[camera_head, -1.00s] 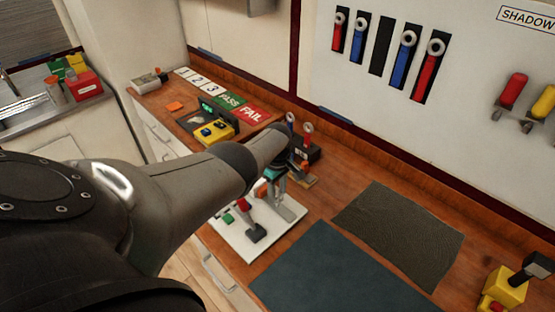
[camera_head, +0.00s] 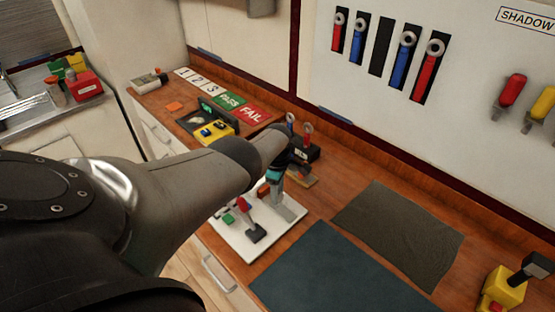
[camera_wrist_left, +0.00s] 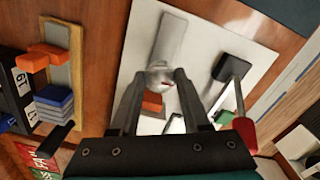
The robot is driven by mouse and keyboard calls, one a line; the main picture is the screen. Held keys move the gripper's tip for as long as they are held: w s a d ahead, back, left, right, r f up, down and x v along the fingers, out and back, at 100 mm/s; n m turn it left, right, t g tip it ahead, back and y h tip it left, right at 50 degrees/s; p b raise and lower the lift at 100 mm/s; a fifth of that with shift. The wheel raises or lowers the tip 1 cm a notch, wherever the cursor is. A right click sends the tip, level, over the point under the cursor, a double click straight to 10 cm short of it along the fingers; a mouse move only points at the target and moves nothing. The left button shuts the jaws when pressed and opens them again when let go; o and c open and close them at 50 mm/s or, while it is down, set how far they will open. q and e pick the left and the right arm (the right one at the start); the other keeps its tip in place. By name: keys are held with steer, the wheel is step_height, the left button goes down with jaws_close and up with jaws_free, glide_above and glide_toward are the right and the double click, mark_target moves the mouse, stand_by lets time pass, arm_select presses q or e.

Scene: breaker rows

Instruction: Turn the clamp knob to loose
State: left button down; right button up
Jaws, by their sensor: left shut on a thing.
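A white board (camera_head: 240,240) on the wooden bench carries a clamp with a grey bar (camera_head: 287,208), a red-handled lever (camera_head: 253,232) and a green part (camera_head: 228,218). My left gripper (camera_wrist_left: 157,78) points down over the board. In the left wrist view its two fingers are on either side of a small silvery round piece, which looks like the clamp knob (camera_wrist_left: 158,74), and are shut on it. An orange part (camera_wrist_left: 152,101) shows between the fingers, below the knob in the picture. In the head view my arm hides most of the knob. My right gripper is not in view.
The red-handled lever stands close beside the gripper in the left wrist view (camera_wrist_left: 243,128). A wooden strip with an orange piece and blue blocks (camera_wrist_left: 54,100) lies on the other side. A dark blue mat (camera_head: 330,275) and a grey mat (camera_head: 400,235) cover the bench to the right.

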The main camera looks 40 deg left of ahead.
arm_select(q)
steer(key=shift+a+r, duration=0.1)
steer(key=shift+a, duration=0.05)
steer(key=c, duration=0.8)
jaws_free()
steer(key=o, duration=0.4)
step_height(320, 180, up, 3)
steer(key=p, duration=0.2)
steer(key=shift+p, duration=0.4)
step_height(320, 180, up, 2)
steer(key=shift+r+p, duration=0.1)
steer(key=shift+p, duration=0.65)
steer(key=shift+r, duration=0.15)
steer(key=shift+r+b, duration=0.35)
steer(key=shift+r, duration=4.5)
